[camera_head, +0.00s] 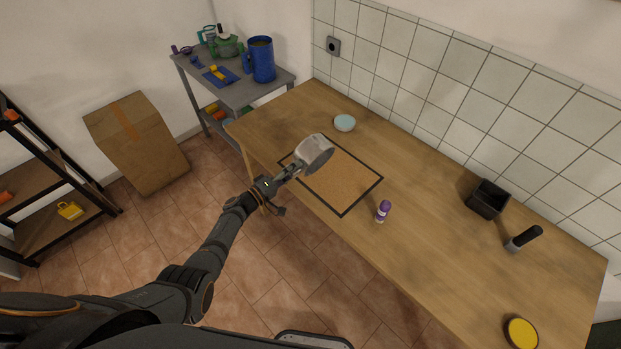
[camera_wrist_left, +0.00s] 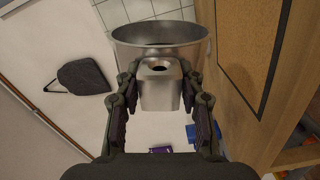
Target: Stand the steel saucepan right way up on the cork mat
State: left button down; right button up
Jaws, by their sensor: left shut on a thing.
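The steel saucepan (camera_head: 317,152) is in the air above the far left part of the cork mat (camera_head: 346,183), tipped on its side. My left gripper (camera_head: 293,171) is shut on its handle. In the left wrist view the saucepan (camera_wrist_left: 160,45) is beyond the fingers, its round rim at the top, and the short grey handle lies between the fingertips (camera_wrist_left: 160,88). The cork mat (camera_wrist_left: 250,45), with its dark border, shows at the upper right there. The saucepan hides part of the mat in the head view. My right gripper is not in view.
A purple bottle (camera_head: 383,211) stands just right of the mat. A pale blue dish (camera_head: 345,122) lies behind it. Farther right are a black box (camera_head: 486,200), a black-handled item (camera_head: 524,238) and a yellow-topped tin (camera_head: 521,333). A grey shelf unit (camera_head: 243,92) stands beyond the table's left end.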

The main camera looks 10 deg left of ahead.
pick_arm(q)
jog(key=m, duration=0.3)
jog(key=shift+m, duration=0.4)
jog(key=m+b, duration=0.1)
jog(key=m, duration=0.2)
jog(key=shift+f+m, duration=0.1)
jog(key=shift+m, duration=1.3)
jog(key=shift+m+b, duration=0.5)
jog(key=shift+m, duration=0.4)
jog(key=shift+m+b, duration=0.3)
jog(key=shift+m, duration=1.4)
jog(key=shift+m, duration=0.4)
